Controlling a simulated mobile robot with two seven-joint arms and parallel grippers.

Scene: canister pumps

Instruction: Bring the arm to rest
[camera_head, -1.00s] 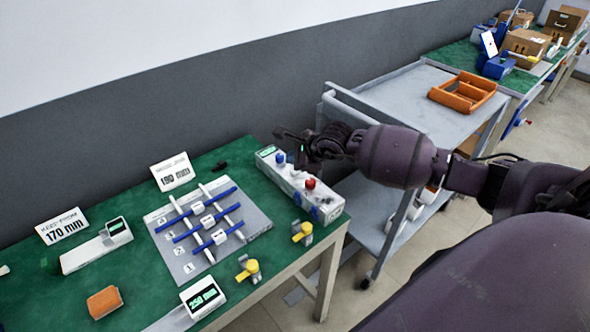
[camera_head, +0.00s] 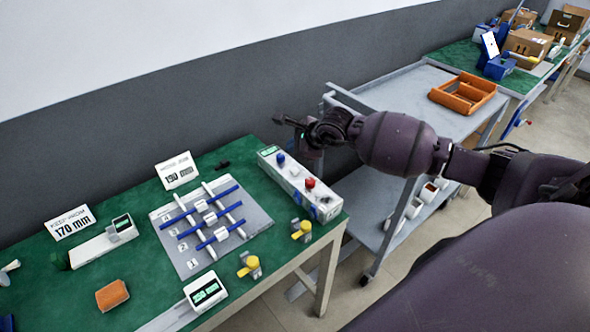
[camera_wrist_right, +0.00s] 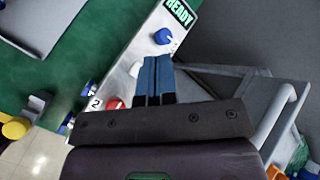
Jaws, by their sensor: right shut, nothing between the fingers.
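My right arm comes in from the right in the head view. Its gripper (camera_head: 284,121) is raised above the far end of the white control box (camera_head: 300,183) and stands clear of it. In the right wrist view the two blue-grey fingers (camera_wrist_right: 155,80) are together with nothing between them. The box carries a blue knob (camera_head: 281,160), a red button (camera_head: 310,183) and a small display; in the wrist view the display (camera_wrist_right: 180,11) reads READY. My left gripper is not in view.
The green table (camera_head: 140,205) holds a grey board (camera_head: 190,262) with blue rods, yellow-handled valves and an orange block (camera_head: 112,295). A grey cart (camera_head: 400,92) with an orange tray (camera_head: 462,93) stands behind my arm. The wall lies beyond the gripper.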

